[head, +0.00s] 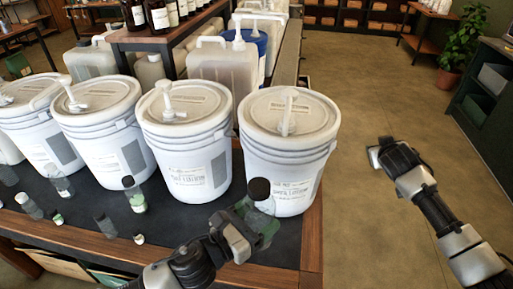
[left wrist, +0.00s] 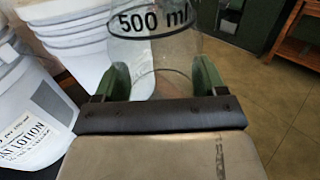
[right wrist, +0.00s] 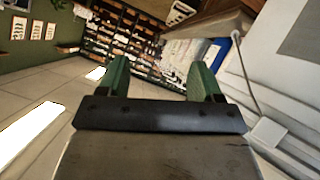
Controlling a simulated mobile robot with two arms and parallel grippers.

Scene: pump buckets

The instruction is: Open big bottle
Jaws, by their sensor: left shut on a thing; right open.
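The big bottle (head: 260,190) is clear with a black cap and stands near the table's front right corner, before the rightmost bucket. In the left wrist view the bottle (left wrist: 158,48) shows a "500 ml" mark and sits between the green fingers. My left gripper (head: 258,226) is shut on the bottle's body; the cap is above the fingers. My right gripper (head: 378,156) is off to the right of the table, over the floor, away from the bottle. In the right wrist view the right gripper (right wrist: 162,82) is open with nothing between its fingers.
Several white pump buckets (head: 186,150) stand in a row on the dark-topped table (head: 150,240). The rightmost bucket (head: 291,150) is just behind the bottle. Smaller bottles (head: 133,195) stand to the left. The floor (head: 390,230) to the right is open.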

